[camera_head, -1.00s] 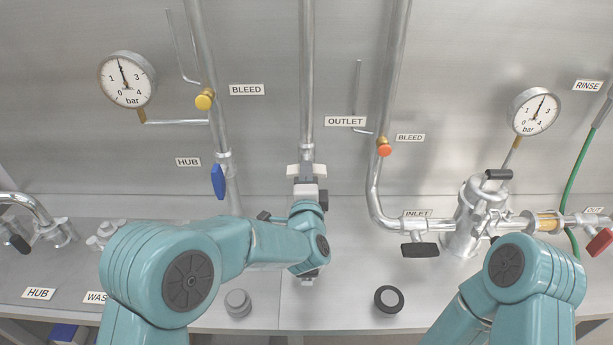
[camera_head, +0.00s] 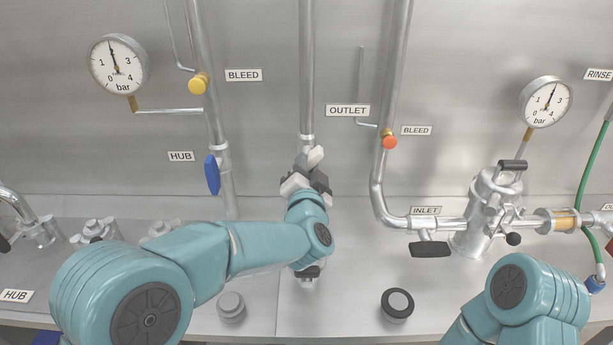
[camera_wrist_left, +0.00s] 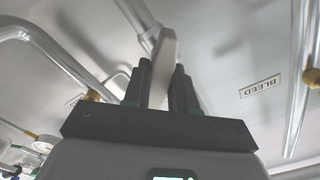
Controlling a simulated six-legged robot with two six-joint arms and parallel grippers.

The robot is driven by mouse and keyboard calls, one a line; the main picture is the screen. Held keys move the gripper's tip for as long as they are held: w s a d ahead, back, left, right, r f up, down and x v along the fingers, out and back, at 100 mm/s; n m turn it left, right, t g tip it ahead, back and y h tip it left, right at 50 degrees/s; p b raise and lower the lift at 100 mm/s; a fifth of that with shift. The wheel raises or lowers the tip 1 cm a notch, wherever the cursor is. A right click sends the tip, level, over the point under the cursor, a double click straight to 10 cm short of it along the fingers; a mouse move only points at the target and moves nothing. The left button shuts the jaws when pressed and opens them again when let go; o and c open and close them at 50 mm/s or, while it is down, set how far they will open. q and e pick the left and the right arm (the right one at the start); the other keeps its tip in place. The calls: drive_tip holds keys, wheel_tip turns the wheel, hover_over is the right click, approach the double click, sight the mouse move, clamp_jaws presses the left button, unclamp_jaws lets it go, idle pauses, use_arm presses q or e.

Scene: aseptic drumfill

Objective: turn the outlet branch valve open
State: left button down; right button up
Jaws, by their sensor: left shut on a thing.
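The outlet branch valve's pale handle (camera_head: 316,155) is on the vertical pipe beneath the OUTLET label (camera_head: 348,110), at the middle of the head view. It slants, its upper end to the right. My left gripper (camera_head: 309,172) is shut on this handle, with a dark finger on each side. In the left wrist view, the pale handle (camera_wrist_left: 164,50) stands up between the dark fingers of my left gripper (camera_wrist_left: 163,85). My gripper and wrist hide the valve body. My right arm shows at the lower right, but its gripper is out of view.
A blue HUB valve handle (camera_head: 212,175) hangs on the pipe to the left. A yellow bleed knob (camera_head: 198,83) and an orange bleed knob (camera_head: 389,141) flank the outlet pipe. The black inlet handle (camera_head: 430,250) is at right. Two round knobs, one grey (camera_head: 231,306) and one black-rimmed (camera_head: 397,304), stand in front.

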use_arm(q)
drive_tip(key=n+b, duration=0.2)
drive_tip(key=n, duration=0.1)
drive_tip(key=n+b, duration=0.1)
drive_tip(key=n, duration=0.1)
drive_tip(key=shift+d+f, duration=0.1)
drive_tip(key=shift+f, duration=0.2)
drive_tip(key=shift+r+n+b, duration=0.1)
drive_tip(key=shift+n+b, duration=0.8)
drive_tip(key=shift+n, duration=0.7)
drive_tip(key=c, duration=1)
unclamp_jaws()
drive_tip(key=shift+r, duration=0.1)
drive_tip(key=shift+s+r, duration=0.1)
drive_tip(key=shift+s, duration=0.05)
drive_tip(key=s+b, duration=0.2)
drive_tip(key=s, duration=1.4)
drive_tip(key=shift+s, duration=0.15)
